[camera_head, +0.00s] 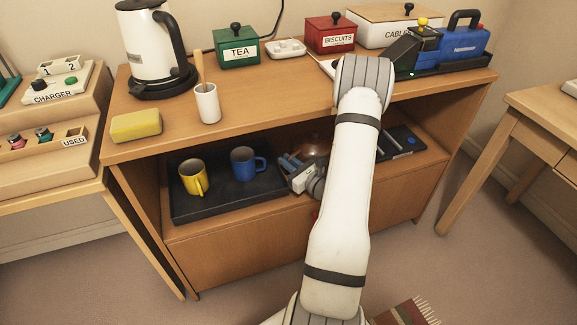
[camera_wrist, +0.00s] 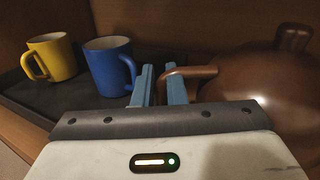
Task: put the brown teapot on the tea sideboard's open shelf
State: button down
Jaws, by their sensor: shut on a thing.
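The brown teapot (camera_wrist: 262,88) fills the right of the wrist view, with its lid knob at the top right. My gripper (camera_wrist: 160,84) has its blue fingers closed on the teapot's handle. In the head view my gripper (camera_head: 290,164) reaches inside the sideboard's open shelf (camera_head: 187,229), right of the blue mug. Only a small part of the teapot (camera_head: 312,148) shows there, behind my arm and wrist. I cannot tell whether its base touches the shelf board.
A black tray (camera_head: 205,210) on the shelf holds a yellow mug (camera_head: 193,178) and a blue mug (camera_head: 243,164), close left of my gripper. A dark tray (camera_head: 402,143) lies on the shelf's right. The sideboard top carries a kettle (camera_head: 150,45), tins and a sponge.

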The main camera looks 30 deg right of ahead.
jog(key=shift+f, duration=0.3)
jog(key=c, duration=1.5)
grip_release()
